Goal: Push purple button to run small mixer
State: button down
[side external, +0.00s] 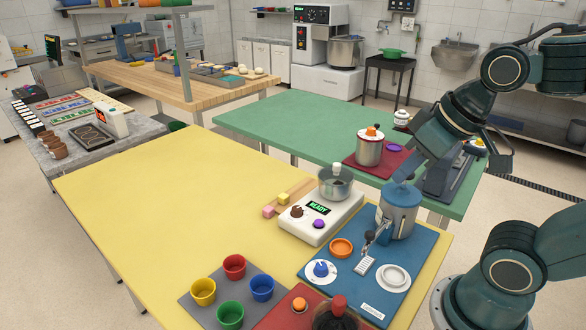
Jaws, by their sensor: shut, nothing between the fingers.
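A purple button (319,223) sits on the front right of a white base unit (340,214) on the yellow table. The unit has a lit green READY display (318,208), a brown knob (297,211) left of the display, and a steel bowl (335,186) on its back part. I take this unit to be the small mixer. My gripper (365,262) is shut and empty, low over the blue mat, to the right of and nearer the camera than the purple button. It is apart from the button. Whether its tips touch the mat is unclear.
Several coloured cups (234,266) stand front left. The yellow table's left is clear.

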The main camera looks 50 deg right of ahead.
jog(key=w+d+f+m+y, duration=0.1)
jog(key=w+f+m, duration=0.25)
jog(key=w, duration=0.25)
jog(key=w+f+m+y, duration=0.2)
jog(key=w+m, duration=0.2)
jog(key=w, duration=0.1)
jog(key=m+y, duration=0.3)
jog(key=m, duration=0.6)
send_over(319, 223)
jog(key=s, duration=0.1)
notch_tip(319, 223, down, 7)
jog(key=shift+w+d+f+m+t, duration=0.3)
jog(key=shift+d+f+m+t, duration=0.35)
jog(key=shift+d+m, duration=0.15)
jog(key=shift+f, duration=0.1)
jog(key=shift+f, duration=4.3)
